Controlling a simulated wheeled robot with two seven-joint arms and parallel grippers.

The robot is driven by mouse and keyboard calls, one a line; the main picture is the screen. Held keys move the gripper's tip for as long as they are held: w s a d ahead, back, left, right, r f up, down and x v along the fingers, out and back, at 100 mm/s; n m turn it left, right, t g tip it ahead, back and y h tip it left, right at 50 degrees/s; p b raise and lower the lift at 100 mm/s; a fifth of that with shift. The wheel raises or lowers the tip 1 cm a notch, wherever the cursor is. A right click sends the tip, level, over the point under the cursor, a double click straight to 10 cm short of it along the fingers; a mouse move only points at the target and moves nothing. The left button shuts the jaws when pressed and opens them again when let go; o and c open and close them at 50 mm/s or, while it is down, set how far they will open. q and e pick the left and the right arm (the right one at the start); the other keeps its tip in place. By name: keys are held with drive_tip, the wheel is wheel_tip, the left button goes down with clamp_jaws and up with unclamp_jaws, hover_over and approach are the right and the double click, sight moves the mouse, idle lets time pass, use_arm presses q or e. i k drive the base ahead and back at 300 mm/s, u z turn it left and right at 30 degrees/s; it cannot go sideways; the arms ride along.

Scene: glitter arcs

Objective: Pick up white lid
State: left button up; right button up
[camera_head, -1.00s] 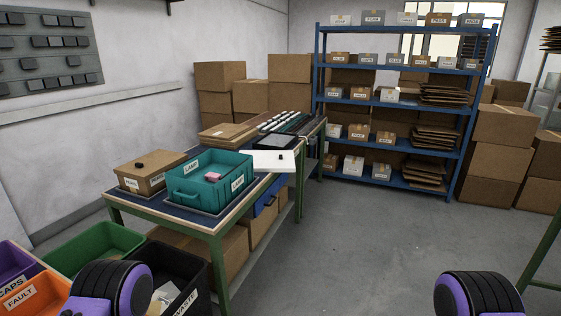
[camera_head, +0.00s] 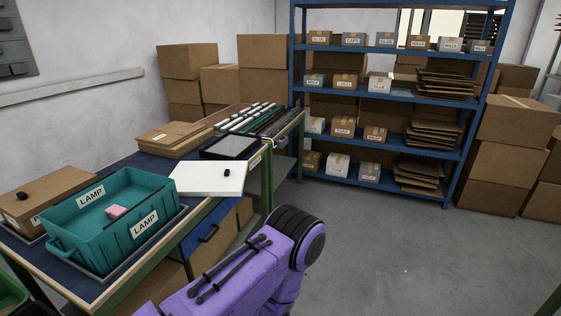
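The white lid (camera_head: 207,179) is a flat white panel with a small black knob on top. It lies at the right edge of the workbench, partly sticking out over the edge, between the teal LAMP bin and a dark framed tray. A purple and black part of my arm (camera_head: 262,262) shows at the bottom centre, in front of the bench and below the lid. Neither gripper's fingers are in view.
The teal bin (camera_head: 76,232) holds a small pink block (camera_head: 115,211). A brown box (camera_head: 38,200) with a black knob stands left of it. The dark tray (camera_head: 231,147) and flat cardboard (camera_head: 174,138) lie behind. Blue shelving (camera_head: 373,94) stands at the back. The floor on the right (camera_head: 410,250) is clear.

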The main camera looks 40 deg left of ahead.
sight(199, 178)
drive_tip(key=u, duration=0.1)
drive_tip(key=i, duration=1.45)
drive_tip(key=u, duration=0.5)
